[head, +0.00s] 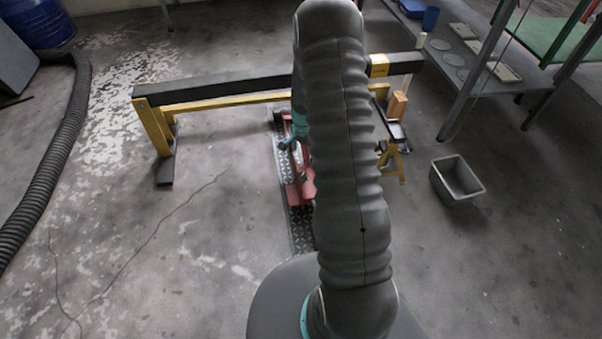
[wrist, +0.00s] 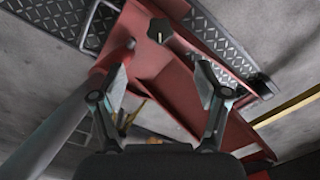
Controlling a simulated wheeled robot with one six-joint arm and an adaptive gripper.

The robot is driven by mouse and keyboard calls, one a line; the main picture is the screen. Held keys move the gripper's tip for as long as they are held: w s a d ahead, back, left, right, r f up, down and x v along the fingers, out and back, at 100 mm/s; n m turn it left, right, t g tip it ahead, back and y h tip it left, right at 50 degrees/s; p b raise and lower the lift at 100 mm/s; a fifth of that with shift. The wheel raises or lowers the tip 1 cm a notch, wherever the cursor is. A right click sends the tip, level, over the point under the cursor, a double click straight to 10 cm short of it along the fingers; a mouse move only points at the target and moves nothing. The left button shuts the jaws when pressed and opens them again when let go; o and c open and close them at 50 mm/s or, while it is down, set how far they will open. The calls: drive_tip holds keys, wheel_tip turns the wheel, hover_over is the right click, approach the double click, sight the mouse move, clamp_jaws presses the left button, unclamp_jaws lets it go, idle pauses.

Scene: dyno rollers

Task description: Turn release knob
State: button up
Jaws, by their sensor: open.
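A small dark faceted knob (wrist: 160,30) sits on the red metal body (wrist: 172,80) in the upper middle of the wrist view. I take it to be the release knob. My gripper (wrist: 163,70) is open, its two fingers spread wide over the red body. The knob appears ahead of the fingertips, between their lines, and nothing is held. I cannot tell the depth gap. In the head view the red body (head: 303,193) lies on the floor, partly hidden behind my arm. My gripper's fingers and the knob cannot be made out there.
A grey bar (wrist: 62,125) slants along the left of the wrist view. Dark tread plate (wrist: 215,35) borders the red body. A black and yellow beam (head: 220,88) crosses behind it in the head view. A grey bin (head: 457,180) stands right; the left floor is mostly clear.

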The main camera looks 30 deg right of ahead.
sight(302, 175)
wheel_tip(302, 175, down, 12)
idle(0.5)
drive_tip(key=c, duration=1.1)
drive_tip(key=shift+c, duration=0.2)
